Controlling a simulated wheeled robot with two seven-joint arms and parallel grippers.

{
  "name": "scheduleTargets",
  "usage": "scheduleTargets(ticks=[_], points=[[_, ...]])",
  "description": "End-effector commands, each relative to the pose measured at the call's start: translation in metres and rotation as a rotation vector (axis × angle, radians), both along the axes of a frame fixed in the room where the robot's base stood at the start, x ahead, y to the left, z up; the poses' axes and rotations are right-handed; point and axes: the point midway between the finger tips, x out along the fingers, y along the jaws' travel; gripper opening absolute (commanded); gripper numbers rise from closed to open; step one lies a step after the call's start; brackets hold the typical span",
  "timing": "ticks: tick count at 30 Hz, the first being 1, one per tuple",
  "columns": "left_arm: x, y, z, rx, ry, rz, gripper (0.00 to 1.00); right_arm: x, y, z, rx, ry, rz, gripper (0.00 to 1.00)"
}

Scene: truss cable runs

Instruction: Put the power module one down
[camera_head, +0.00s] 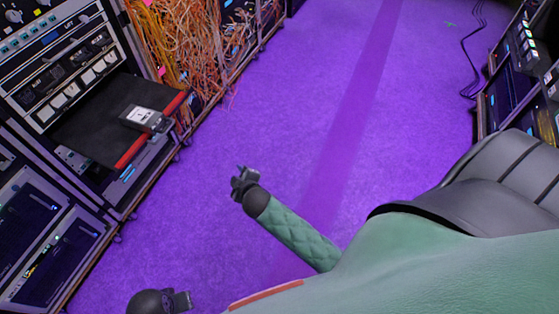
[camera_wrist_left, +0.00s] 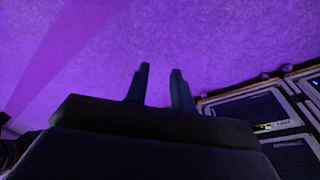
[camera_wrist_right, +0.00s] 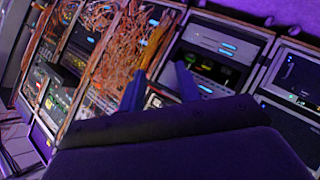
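The power module (camera_head: 146,119), a small grey box with a white label, lies on a black pulled-out shelf (camera_head: 95,125) with a red front edge, in the rack at the left of the head view. My right gripper (camera_head: 240,172) is over the purple floor, right of and lower in the picture than the module, and apart from it. Its two fingers stand apart with nothing between them in the right wrist view (camera_wrist_right: 160,80). My left gripper (camera_head: 182,300) is at the bottom edge of the head view. In the left wrist view (camera_wrist_left: 160,75) its fingers are apart and empty.
Equipment racks (camera_head: 65,60) line the left side, with a tangle of orange cables (camera_head: 190,45) beyond the shelf. More equipment (camera_head: 520,70) stands at the right, with a black cable (camera_head: 468,55) on the floor. The purple floor (camera_head: 330,110) between is clear.

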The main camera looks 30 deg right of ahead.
Motion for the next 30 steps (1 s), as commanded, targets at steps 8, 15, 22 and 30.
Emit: scheduleTargets(ticks=[8,15,22,30], points=[[-0.001,0.001,-0.001,0.002,0.004,-0.001,0.24,-0.154,-0.007,-0.033,0.306,0.514,-0.292,0.33],[-0.002,0.002,-0.002,0.004,0.004,-0.002,0.24,-0.256,0.002,-0.026,0.445,0.842,-0.421,0.33],[-0.002,0.002,-0.002,0.004,0.004,-0.002,0.0,-0.282,0.005,-0.021,0.474,0.928,-0.446,0.33],[0.029,0.001,0.016,0.004,-0.046,-0.002,0.0,-0.279,0.005,-0.016,0.473,0.922,-0.445,0.33]])
